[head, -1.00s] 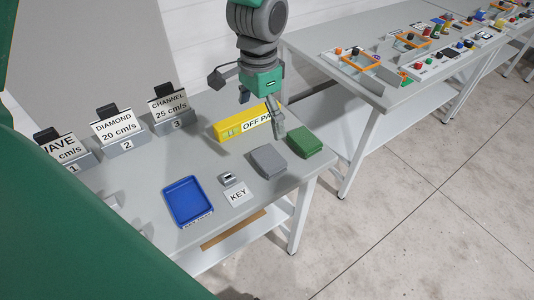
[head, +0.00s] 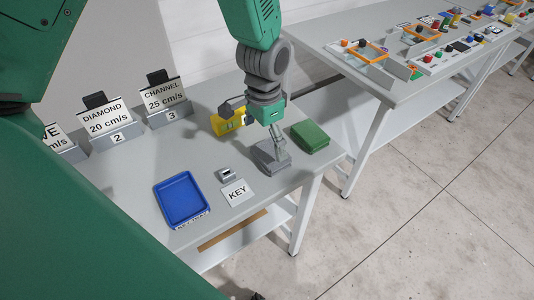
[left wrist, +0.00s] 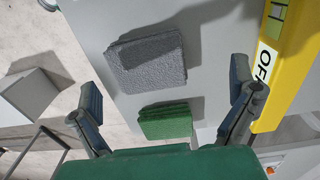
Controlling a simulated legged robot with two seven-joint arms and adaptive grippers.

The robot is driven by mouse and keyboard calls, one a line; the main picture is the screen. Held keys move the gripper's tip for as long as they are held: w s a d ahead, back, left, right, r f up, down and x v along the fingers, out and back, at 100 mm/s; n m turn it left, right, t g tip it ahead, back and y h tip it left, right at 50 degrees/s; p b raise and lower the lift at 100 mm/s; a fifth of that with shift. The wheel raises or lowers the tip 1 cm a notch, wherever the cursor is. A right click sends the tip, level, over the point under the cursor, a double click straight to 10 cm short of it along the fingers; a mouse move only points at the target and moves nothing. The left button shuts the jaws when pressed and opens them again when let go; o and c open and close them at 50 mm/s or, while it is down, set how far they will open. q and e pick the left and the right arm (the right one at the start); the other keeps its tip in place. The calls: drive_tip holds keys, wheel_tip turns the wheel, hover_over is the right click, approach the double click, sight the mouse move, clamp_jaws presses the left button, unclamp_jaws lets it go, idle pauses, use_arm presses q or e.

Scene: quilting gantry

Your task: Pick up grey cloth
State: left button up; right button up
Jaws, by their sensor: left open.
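The grey cloth (head: 266,161) is a folded square pad near the table's right end; it also shows in the left wrist view (left wrist: 147,58), lying flat. My left gripper (head: 272,142) is above it in the head view and hides part of it. In the left wrist view my left gripper (left wrist: 165,95) has its two fingers spread wide, with nothing between them in its grasp. The grey cloth lies beyond the fingertips there, apart from them. My right gripper is not in view.
A folded green cloth (head: 311,136) lies right beside the grey one. A yellow block (head: 226,122) with an "OFF" label (left wrist: 265,62) stands behind. A blue tray (head: 182,199), a KEY card (head: 237,192) and a small grey item (head: 227,174) lie to the left. Sign holders (head: 167,115) stand at the back.

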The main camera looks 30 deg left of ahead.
sight(273, 153)
use_arm(q)
drive_tip(key=f, duration=0.1)
drive_tip(key=d+f, duration=0.2)
drive_tip(key=shift+d+f, duration=0.25)
drive_tip(key=shift+f, duration=0.15)
drive_tip(key=shift+w+d+f, duration=0.1)
drive_tip(key=shift+f, duration=0.45)
drive_tip(key=shift+a, duration=0.7)
drive_tip(key=shift+a+f, duration=0.1)
drive_tip(key=shift+a, duration=0.2)
drive_tip(key=c, duration=1)
drive_tip(key=shift+d+r, duration=0.2)
drive_tip(key=shift+d, duration=0.55)
drive_tip(key=r, duration=0.6)
drive_tip(key=a+r, duration=0.1)
drive_tip(key=r, duration=0.2)
drive_tip(key=shift+a+r, duration=0.1)
drive_tip(key=shift+d+r, duration=0.25)
drive_tip(key=shift+r, duration=0.05)
drive_tip(key=shift+d, duration=0.3)
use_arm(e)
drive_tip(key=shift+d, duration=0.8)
